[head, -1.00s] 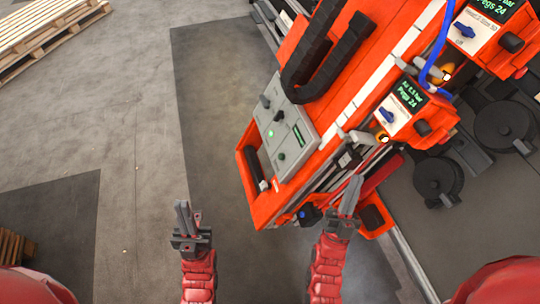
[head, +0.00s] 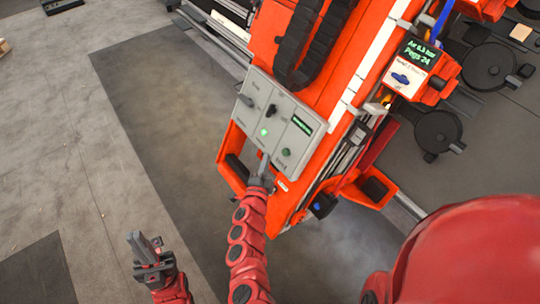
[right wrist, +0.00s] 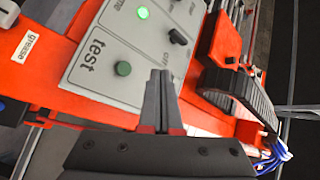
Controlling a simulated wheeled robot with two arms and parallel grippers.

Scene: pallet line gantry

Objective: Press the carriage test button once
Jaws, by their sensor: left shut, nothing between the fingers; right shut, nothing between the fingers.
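The grey control panel (head: 262,150) sits on the orange gantry carriage. Its carriage test button (head: 286,151) is a round dark green button near the panel's lower right corner. In the right wrist view the button (right wrist: 123,68) stands beside the word "test". My right gripper (head: 264,161) is shut and empty, its tips over the panel's lower edge, left of the button. In the right wrist view its fingertips (right wrist: 160,74) are just right of the button; contact with the panel cannot be told. My left gripper (head: 146,240) is shut and empty over the floor, away from the carriage.
A black cable chain (head: 300,45) lies above the panel. Open floor (head: 60,110) lies to the left.

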